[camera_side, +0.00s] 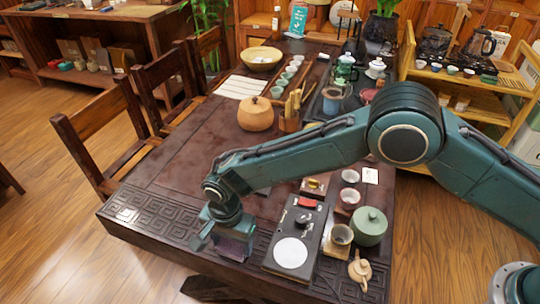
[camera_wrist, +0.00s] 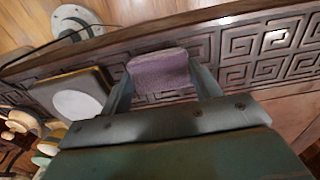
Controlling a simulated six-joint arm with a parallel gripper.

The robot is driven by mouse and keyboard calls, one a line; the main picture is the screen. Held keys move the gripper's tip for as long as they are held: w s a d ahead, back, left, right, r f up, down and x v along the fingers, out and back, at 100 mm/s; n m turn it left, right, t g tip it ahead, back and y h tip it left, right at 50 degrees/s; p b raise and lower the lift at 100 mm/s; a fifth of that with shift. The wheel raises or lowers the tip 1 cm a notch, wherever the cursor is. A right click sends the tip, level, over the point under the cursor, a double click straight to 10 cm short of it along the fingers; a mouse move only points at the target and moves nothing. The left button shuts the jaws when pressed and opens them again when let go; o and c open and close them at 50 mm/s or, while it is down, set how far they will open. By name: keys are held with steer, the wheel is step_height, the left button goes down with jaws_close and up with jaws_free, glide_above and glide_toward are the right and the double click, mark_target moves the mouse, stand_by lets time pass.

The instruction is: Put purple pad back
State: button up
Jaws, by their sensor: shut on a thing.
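The purple pad (camera_wrist: 160,72) is between the two fingers of my gripper (camera_wrist: 162,88) in the wrist view, and the fingers are shut on it. In the side view the pad (camera_side: 233,246) shows as a purple block under my gripper (camera_side: 222,243), near the front edge of the dark table (camera_side: 190,160). How far the pad is above the tabletop, or whether it touches it, I cannot tell.
A black board with a white round disc (camera_side: 290,253) lies just right of my gripper. A green lidded jar (camera_side: 370,226), small cups and a small teapot (camera_side: 360,268) stand further right. A round wooden pot (camera_side: 255,114) stands farther back. The table's left part is clear.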

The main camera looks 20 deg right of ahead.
mark_target(233, 244)
steer(key=shift+f, duration=0.2)
steer(key=o, duration=0.9)
step_height(233, 244, up, 12)
steer(key=shift+r, duration=0.2)
stand_by(0.3)
steer(key=shift+d, duration=0.1)
stand_by(0.4)
